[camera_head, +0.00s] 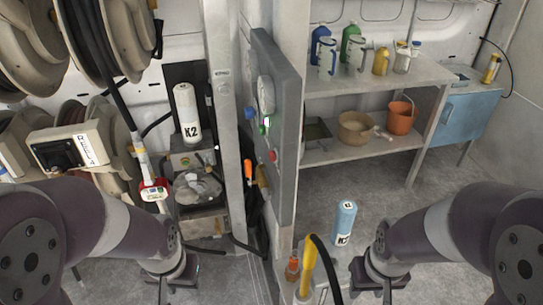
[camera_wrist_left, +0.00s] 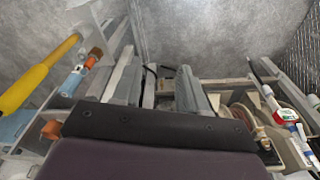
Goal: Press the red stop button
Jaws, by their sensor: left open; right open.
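The red stop button (camera_head: 272,155) is a small red knob on the face of a grey upright panel (camera_head: 288,130) in the middle of the head view. A green button (camera_head: 265,125) and a blue knob (camera_head: 250,113) sit above it. My left gripper (camera_head: 177,279) is open, low at left, well apart from the panel. My right gripper (camera_head: 372,283) is open and empty, low at right, also apart from the button. I cannot make out the red button in the left wrist view.
Hose reels (camera_head: 100,45) hang at left. A white K2 bottle (camera_head: 187,112) stands beside the panel's post. A blue K2 bottle (camera_head: 344,222) and a yellow-handled tool (camera_head: 308,268) are low in the middle. A shelf (camera_head: 345,152) holds a bucket and basket. The floor at right is clear.

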